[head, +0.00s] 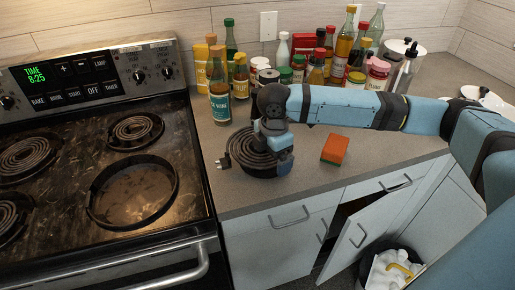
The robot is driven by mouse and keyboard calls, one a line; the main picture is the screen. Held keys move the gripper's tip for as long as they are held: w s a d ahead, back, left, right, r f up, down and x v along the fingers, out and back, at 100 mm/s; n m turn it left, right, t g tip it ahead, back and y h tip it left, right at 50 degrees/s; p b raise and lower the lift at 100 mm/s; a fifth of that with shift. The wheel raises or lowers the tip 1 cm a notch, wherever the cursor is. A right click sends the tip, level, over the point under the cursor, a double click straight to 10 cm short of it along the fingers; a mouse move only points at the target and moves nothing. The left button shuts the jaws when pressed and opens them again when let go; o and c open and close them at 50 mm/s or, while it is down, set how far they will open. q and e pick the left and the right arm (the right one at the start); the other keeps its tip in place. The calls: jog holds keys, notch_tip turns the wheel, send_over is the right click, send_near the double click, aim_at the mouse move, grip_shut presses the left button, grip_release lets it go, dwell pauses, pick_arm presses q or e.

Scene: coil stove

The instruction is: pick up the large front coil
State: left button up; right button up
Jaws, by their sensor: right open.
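The large front coil (242,152), a dark spiral element with its plug end sticking out to the left, lies flat on the grey counter just right of the stove. My right gripper (283,160) is open and points down over the coil's right side, hiding part of it. I cannot tell whether its fingers touch the coil. On the stove, the front right burner bowl (133,205) is empty, stained and rimmed by a dark ring. My left gripper is not in view.
Other coils sit on the stove at the back right (136,130) and left (27,156). Many bottles and jars (220,98) crowd the counter behind the coil. A red-green sponge (335,149) lies to the right. A cabinet door (350,243) below stands open near a bin (392,272).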

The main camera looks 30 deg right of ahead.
jog(key=shift+f, duration=0.2)
jog(key=shift+c, duration=0.5)
jog(key=c, duration=0.7)
jog(key=shift+r, duration=0.1)
jog(key=c, duration=0.3)
